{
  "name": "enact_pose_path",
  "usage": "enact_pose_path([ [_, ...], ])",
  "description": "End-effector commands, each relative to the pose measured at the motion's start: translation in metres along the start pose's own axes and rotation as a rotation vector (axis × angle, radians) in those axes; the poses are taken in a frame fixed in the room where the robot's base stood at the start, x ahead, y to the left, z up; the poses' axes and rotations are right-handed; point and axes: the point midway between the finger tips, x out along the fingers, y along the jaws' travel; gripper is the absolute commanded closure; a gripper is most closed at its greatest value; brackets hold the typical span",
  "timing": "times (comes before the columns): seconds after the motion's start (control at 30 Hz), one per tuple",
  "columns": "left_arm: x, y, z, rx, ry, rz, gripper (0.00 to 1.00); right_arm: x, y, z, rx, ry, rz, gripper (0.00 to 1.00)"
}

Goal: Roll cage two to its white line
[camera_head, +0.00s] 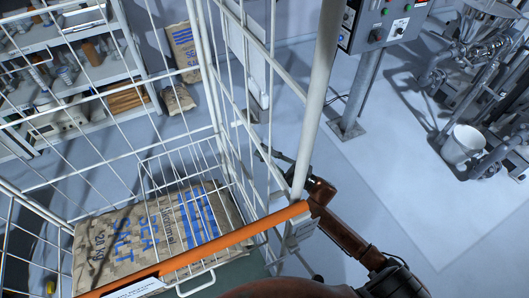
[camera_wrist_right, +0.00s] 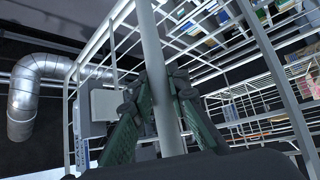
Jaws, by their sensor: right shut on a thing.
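A white wire roll cage (camera_head: 219,140) fills the left and middle of the head view, close in front of me. An orange bar (camera_head: 225,240) runs across its near side and carries a white label that I cannot read. A brown paper sack of salt (camera_head: 130,240) lies inside the cage. My right gripper (camera_head: 278,165) is at the cage's right-hand upright. In the right wrist view, the green fingers of this gripper (camera_wrist_right: 160,92) are closed around the white upright post (camera_wrist_right: 152,40). My left gripper is out of view. I cannot make out a white line on the floor.
Shelves (camera_head: 75,85) with jars and boxes stand behind the cage at the left. Paper sacks (camera_head: 182,50) stand beside them. A control box (camera_head: 385,18) on a post is at the back. Pipework and a white bucket (camera_head: 462,145) are at the right. Floor between is clear.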

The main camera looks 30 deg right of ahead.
Motion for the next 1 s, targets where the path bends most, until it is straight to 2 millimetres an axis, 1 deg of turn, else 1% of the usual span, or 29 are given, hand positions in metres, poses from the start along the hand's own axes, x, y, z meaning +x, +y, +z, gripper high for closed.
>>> enact_pose_path([
  [0.37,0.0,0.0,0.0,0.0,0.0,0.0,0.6,-0.001,-0.001,0.001,0.001,-0.001,-0.002,1.0],
  [0.47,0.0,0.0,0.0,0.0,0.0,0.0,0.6,-0.004,0.002,0.004,0.0,-0.002,-0.003,1.0],
  [0.73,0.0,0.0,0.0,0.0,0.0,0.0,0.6,-0.024,0.019,0.023,-0.002,-0.015,0.002,1.0],
  [0.97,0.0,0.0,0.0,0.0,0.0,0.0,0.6,-0.022,0.019,0.023,-0.001,-0.013,0.002,1.0],
  [1.0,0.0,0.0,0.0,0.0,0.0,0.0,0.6,-0.021,0.018,0.022,0.0,-0.01,0.001,0.84],
])
